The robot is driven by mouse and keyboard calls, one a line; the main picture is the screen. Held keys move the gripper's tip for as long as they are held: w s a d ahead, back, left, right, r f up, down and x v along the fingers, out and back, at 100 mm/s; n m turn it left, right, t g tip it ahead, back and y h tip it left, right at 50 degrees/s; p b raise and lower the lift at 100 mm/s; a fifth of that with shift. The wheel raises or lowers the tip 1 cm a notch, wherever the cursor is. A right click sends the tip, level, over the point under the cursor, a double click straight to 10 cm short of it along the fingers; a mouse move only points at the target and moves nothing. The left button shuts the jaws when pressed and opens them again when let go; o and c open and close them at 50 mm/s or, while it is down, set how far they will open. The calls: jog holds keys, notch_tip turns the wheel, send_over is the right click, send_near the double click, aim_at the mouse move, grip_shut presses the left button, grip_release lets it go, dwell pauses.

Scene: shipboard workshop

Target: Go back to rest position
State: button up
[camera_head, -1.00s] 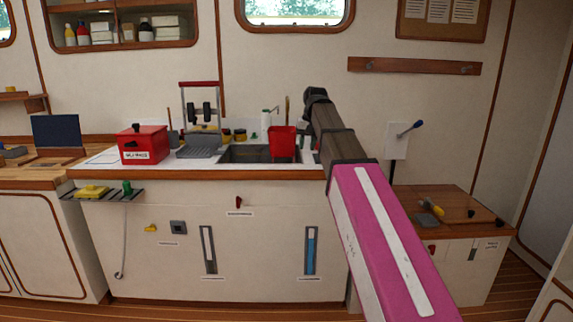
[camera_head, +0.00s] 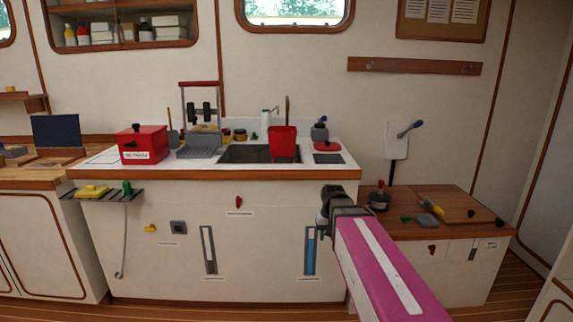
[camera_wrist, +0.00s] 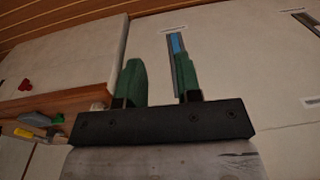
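My gripper (camera_wrist: 161,85) shows in the wrist view with its two green fingers apart and nothing between them. In the head view my pink arm reaches in from the lower right, and its dark end (camera_head: 335,208) is in front of the right part of the white cabinet front. The gripper fingers are hard to make out there. The gripper is below the counter top and touches nothing that I can see.
The counter (camera_head: 340,173) holds a red box (camera_head: 142,146), a sink (camera_head: 240,154) and a red container (camera_head: 283,142). A low wooden bench (camera_head: 465,205) with small tools stands at the right. A small shelf (camera_head: 80,195) juts out at the left.

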jog(key=s+d+f, duration=0.3)
jog(key=s+f, duration=0.8)
jog(key=shift+d+f, duration=0.25)
jog(key=shift+f, duration=0.15)
